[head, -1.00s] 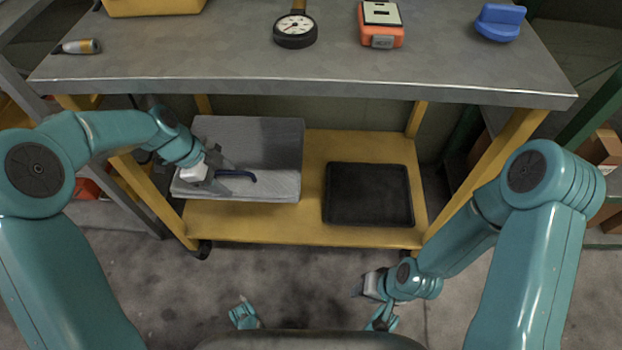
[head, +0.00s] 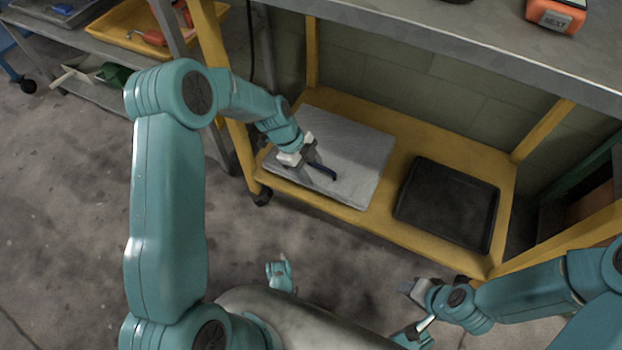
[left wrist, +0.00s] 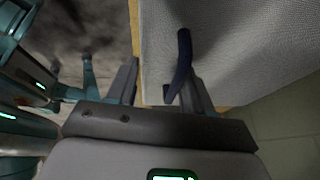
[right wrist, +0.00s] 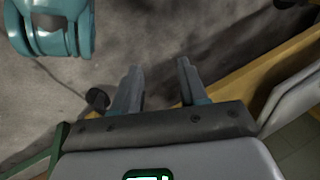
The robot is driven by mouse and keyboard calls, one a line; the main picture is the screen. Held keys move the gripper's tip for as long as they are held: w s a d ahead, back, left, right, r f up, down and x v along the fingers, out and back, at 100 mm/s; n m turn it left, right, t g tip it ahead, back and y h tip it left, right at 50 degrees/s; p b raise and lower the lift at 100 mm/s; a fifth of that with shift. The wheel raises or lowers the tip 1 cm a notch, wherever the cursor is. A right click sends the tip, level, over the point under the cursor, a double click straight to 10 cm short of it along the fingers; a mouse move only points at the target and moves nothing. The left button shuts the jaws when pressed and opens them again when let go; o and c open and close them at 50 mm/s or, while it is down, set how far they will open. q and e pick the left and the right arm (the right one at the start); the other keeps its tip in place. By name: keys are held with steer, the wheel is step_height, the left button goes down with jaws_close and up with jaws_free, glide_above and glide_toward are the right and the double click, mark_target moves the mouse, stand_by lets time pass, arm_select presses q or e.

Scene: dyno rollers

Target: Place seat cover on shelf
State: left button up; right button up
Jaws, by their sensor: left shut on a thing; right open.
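The seat cover (head: 350,150) is a light grey padded sheet with a dark blue curved handle or strap. It lies flat on the left part of the yellow lower shelf (head: 425,140) of the cart. It fills much of the left wrist view (left wrist: 235,45). My left gripper (head: 312,165) is at its near left edge, by the blue strip, and is shut on the cover. My right gripper (head: 408,288) is open and empty in front of the shelf, above the floor.
A black tray (head: 447,205) lies on the shelf to the right of the cover. The grey worktop (head: 450,45) overhangs the shelf, with an orange device (head: 556,15) on it. Yellow posts stand at the cart's corners. A yellow bin (head: 130,35) is at the back left.

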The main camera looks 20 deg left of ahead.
arm_select(q)
steer(key=shift+f+b, duration=0.7)
steer(key=shift+f, duration=1.25)
arm_select(e)
steer(key=shift+w+d+f+t, duration=0.15)
steer(key=shift+w+f+t, duration=0.15)
steer(key=shift+w+f, duration=0.4)
steer(key=shift+s, duration=0.1)
arm_select(q)
steer(key=shift+f, duration=0.15)
steer(key=o, duration=1.3)
arm_select(e)
steer(key=shift+f, duration=0.1)
arm_select(q)
steer(key=p+v, duration=0.3)
steer(key=v, duration=0.4)
steer(key=shift+d, duration=0.15)
steer(key=shift+a+r, duration=0.2)
steer(key=shift+r, duration=0.2)
arm_select(e)
steer(key=shift+g, duration=0.5)
steer(key=r, duration=0.1)
steer(key=s+r, duration=0.2)
steer(key=shift+s+a+r, duration=0.1)
steer(key=shift+s+a, duration=0.1)
steer(key=shift+a, duration=0.05)
